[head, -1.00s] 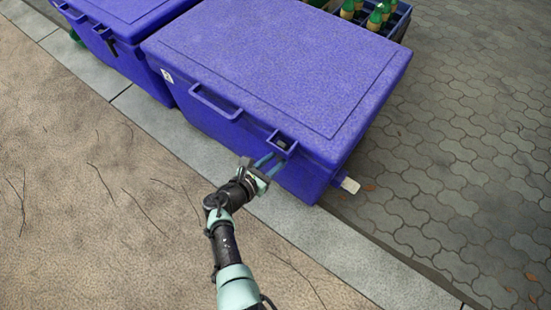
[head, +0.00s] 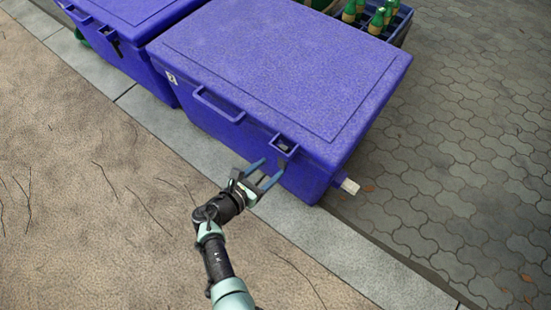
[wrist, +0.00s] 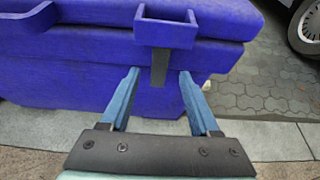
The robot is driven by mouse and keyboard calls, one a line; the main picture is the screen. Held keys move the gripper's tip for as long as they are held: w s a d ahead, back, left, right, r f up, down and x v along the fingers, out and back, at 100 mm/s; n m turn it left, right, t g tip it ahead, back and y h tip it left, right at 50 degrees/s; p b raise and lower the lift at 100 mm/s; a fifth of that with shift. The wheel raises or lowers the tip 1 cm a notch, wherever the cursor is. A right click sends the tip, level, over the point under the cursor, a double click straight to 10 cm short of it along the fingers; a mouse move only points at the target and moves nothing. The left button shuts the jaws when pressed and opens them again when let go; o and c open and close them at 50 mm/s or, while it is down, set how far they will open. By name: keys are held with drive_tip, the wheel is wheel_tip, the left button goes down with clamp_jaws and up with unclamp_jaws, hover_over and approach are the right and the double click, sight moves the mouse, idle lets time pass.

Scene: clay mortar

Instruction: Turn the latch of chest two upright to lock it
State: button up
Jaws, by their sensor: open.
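Chest two is the large purple cooler chest (head: 270,75) with a small numbered label (head: 171,77) on its front left. Its lid is down. A purple open bracket (head: 285,145) juts from the lid's front right edge; it also shows in the wrist view (wrist: 165,28). A dark grey latch strip (wrist: 160,66) hangs straight down below this bracket. My gripper (head: 271,168) is open in front of the chest, just below the bracket. In the wrist view its blue fingers (wrist: 159,76) stand either side of the latch's lower end, with gaps. Nothing is held.
A second purple chest (head: 130,20) stands to the left. A crate of green bottles (head: 385,20) is behind chest two. A pale spout-like piece (head: 349,186) sticks out at the chest's lower right. The stone kerb (head: 330,235) and ground in front are clear.

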drive_tip(key=p+v, duration=0.3)
drive_tip(key=v, duration=0.5)
drive_tip(key=shift+s+a, duration=0.15)
drive_tip(key=shift+s, duration=0.1)
